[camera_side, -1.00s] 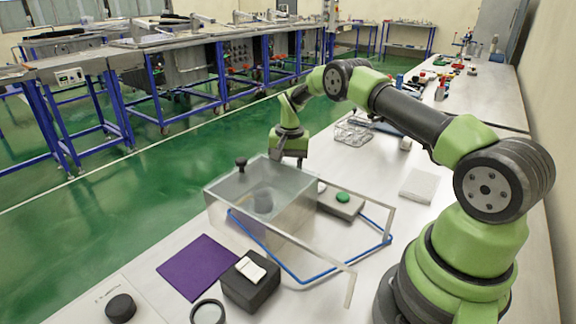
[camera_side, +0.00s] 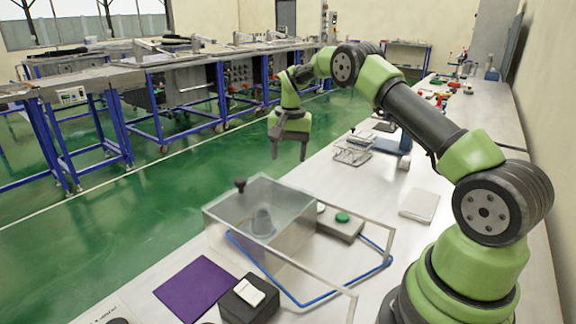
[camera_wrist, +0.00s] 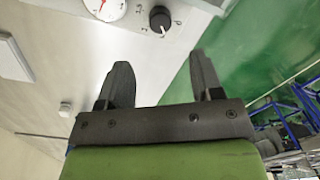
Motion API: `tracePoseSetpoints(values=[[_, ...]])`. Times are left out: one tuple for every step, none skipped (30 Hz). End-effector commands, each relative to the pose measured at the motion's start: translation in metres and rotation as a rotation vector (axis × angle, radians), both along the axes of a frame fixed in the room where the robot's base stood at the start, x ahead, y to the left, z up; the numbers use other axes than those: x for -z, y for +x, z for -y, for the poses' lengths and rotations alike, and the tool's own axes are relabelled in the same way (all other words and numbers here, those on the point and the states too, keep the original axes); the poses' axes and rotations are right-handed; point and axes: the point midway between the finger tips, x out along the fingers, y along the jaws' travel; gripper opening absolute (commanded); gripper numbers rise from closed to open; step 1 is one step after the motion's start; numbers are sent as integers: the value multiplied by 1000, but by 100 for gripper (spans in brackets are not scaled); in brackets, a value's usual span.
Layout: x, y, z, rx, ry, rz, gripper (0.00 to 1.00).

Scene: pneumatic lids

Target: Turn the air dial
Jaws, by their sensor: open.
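A round black dial (camera_wrist: 160,19) with marks around it shows at the top of the wrist view, beside a white gauge (camera_wrist: 104,5) with a red needle, cut by the frame. My gripper (camera_wrist: 158,62) is open with nothing between its fingers; the dial appears above the gap between the fingertips, apart from them. In the side view my gripper (camera_side: 289,157) hangs fingers down in the air, beyond the clear-lidded box. A black knob (camera_side: 118,321) shows at the bottom edge of the side view, mostly cut off; I cannot tell if it is the same dial.
The clear box (camera_side: 235,222) has a black lid knob (camera_side: 240,185) and a blue wire frame (camera_side: 320,297). A grey block with a green button (camera_side: 342,217), wire rack (camera_side: 352,152), purple mat (camera_side: 195,288) and black block (camera_side: 247,300) lie around it. Green floor lies beyond the table edge.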

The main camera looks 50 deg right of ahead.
Motion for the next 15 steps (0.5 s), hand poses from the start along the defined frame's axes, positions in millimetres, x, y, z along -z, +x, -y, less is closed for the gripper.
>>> tracePoseSetpoints(values=[[-2,0,0,0,0,1,60],[-3,0,0,0,0,0,60],[-3,0,0,0,0,0,60],[-3,0,0,0,0,0,60],[-3,0,0,0,0,0,60],[-3,0,0,0,0,0,60],[-3,0,0,1,0,0,60],[-3,0,0,1,0,0,60],[-3,0,0,2,0,0,60],[-2,-1,0,8,3,1,60],[-2,-1,1,24,8,1,60],[-1,-2,2,66,22,5,60],[0,-4,3,115,37,9,60],[0,-5,4,179,58,15,60],[2,-8,6,286,92,22,60]])
